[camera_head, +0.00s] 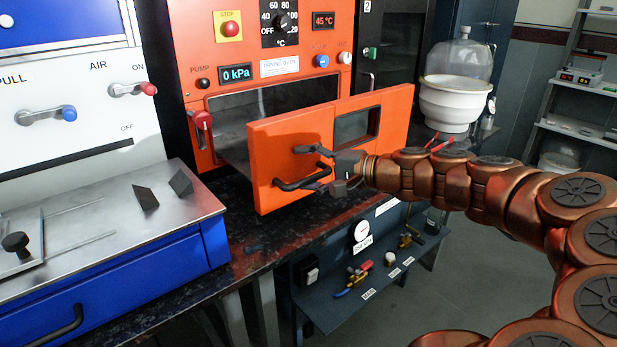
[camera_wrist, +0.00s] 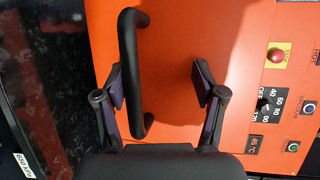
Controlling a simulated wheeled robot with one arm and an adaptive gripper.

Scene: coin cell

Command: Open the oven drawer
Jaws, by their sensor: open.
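The oven (camera_head: 205,70) is orange. Its orange drawer front (camera_head: 285,140), with a dark window, stands out from the oven body, and the dark opening shows behind it. A black bar handle (camera_head: 297,184) is on the drawer front. In the wrist view the handle (camera_wrist: 132,70) runs up and down between my fingers, closer to the left finger. My gripper (camera_head: 318,168) is open in front of the drawer, with its fingers to either side of the handle. The wrist view shows both fingers (camera_wrist: 159,88) apart and nothing clamped. Whether the left finger touches the handle I cannot tell.
A blue and metal bench unit (camera_head: 110,240) stands left of the oven. The dark worktop edge (camera_head: 265,255) lies under the drawer. Below is a shelf with valves and a gauge (camera_head: 361,231). A white vessel with a clear dome (camera_head: 455,100) stands behind my arm. Floor at right is free.

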